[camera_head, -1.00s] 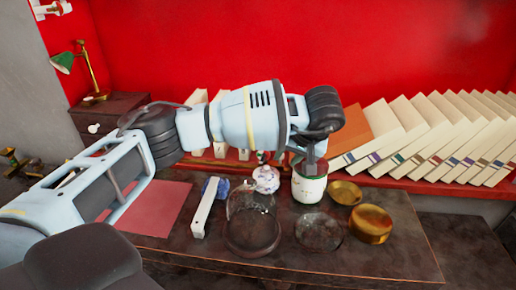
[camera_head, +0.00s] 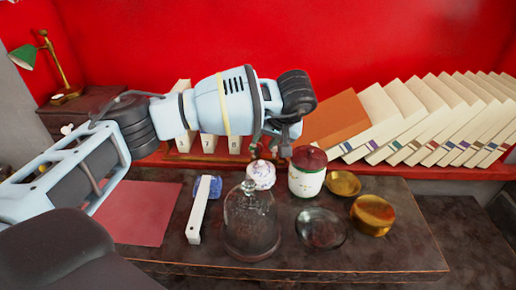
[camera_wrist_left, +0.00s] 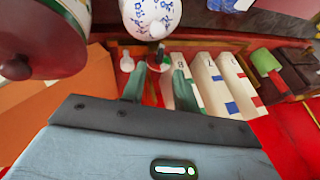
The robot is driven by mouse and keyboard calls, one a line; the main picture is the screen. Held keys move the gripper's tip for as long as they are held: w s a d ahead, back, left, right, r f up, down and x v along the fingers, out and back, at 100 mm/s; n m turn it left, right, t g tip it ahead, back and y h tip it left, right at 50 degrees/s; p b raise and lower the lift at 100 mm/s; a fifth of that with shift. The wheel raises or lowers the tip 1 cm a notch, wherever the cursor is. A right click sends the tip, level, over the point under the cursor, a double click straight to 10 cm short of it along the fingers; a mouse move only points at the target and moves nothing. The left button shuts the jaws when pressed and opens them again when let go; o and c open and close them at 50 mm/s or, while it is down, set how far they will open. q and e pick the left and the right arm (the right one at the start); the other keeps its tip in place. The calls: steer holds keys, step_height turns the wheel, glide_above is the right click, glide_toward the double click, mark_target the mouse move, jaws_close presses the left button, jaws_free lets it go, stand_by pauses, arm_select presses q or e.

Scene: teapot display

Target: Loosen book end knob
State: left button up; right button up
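My left gripper (camera_head: 263,144) reaches over the back of the table, just in front of the red shelf. I cannot tell which is the book end knob, or whether a finger touches either one. Upright white books (camera_wrist_left: 208,82) stand beside the fingers; they also show in the head view (camera_head: 208,143). My right gripper is not in view.
A blue-and-white pot (camera_head: 261,175), a red-lidded jar (camera_head: 307,177), a glass dome (camera_head: 251,220), a glass dish (camera_head: 320,230) and brass pieces (camera_head: 372,214) crowd the table below. Leaning books (camera_head: 420,120) and an orange one (camera_head: 335,117) stand right. A red mat (camera_head: 138,211) lies left.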

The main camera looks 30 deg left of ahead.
mark_target(258, 149)
arm_select(q)
steer(key=x, duration=0.6)
steer(key=shift+a, duration=0.1)
jaws_close()
